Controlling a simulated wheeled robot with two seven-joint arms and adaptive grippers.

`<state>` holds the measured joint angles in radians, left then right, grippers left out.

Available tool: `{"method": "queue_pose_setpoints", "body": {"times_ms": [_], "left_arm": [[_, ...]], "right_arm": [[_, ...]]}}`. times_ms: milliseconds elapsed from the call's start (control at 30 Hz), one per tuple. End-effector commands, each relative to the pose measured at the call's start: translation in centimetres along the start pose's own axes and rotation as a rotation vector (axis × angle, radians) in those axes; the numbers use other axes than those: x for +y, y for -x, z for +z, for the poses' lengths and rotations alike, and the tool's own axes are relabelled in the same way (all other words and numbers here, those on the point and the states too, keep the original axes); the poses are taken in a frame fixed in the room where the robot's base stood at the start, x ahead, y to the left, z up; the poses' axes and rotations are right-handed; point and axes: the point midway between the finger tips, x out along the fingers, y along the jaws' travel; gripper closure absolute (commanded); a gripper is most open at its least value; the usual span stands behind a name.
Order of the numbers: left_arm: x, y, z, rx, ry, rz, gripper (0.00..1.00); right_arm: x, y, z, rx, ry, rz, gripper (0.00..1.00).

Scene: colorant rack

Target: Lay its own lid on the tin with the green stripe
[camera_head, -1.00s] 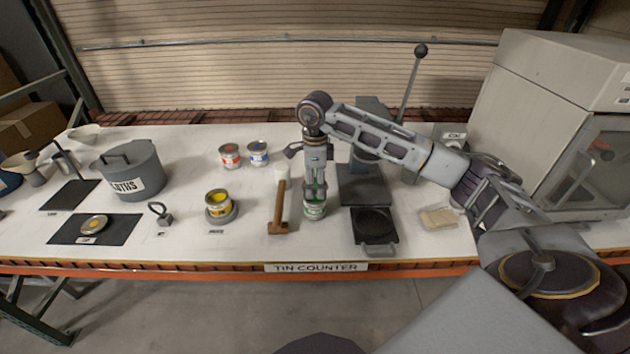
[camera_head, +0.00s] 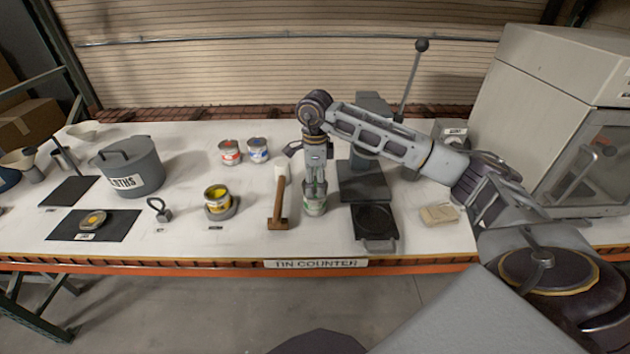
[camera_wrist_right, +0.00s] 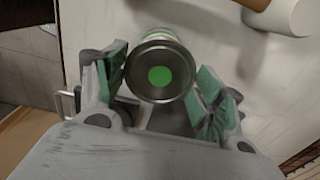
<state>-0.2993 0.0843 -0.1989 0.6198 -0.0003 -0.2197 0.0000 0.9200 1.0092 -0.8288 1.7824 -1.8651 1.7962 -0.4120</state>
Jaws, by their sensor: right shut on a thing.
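The tin with the green stripe (camera_head: 314,204) stands upright on the counter, right of a wooden-handled mallet. Its lid (camera_wrist_right: 159,74), a metal disc with a green dot, shows in the right wrist view between the fingers of my right gripper (camera_wrist_right: 163,85). The green stripe shows just beyond the lid's edge. My right gripper (camera_head: 315,185) points straight down over the tin and is shut on the lid. The lid is over the tin's mouth, but I cannot tell whether it touches the rim. My left gripper is out of view.
The mallet (camera_head: 279,200) is close on the left. A dark scale-like stand (camera_head: 375,222) is close on the right. An open yellow tin (camera_head: 217,197), red (camera_head: 230,152) and blue (camera_head: 257,150) tins, and a grey pot (camera_head: 128,172) stand farther left.

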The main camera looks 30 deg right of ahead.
Motion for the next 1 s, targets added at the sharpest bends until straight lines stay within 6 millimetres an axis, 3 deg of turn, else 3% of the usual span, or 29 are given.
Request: {"method": "queue_pose_setpoints", "body": {"times_ms": [1000], "left_arm": [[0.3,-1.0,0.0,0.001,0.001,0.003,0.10]], "right_arm": [[0.0,-1.4,0.0,0.000,0.000,0.000,0.40]]}}
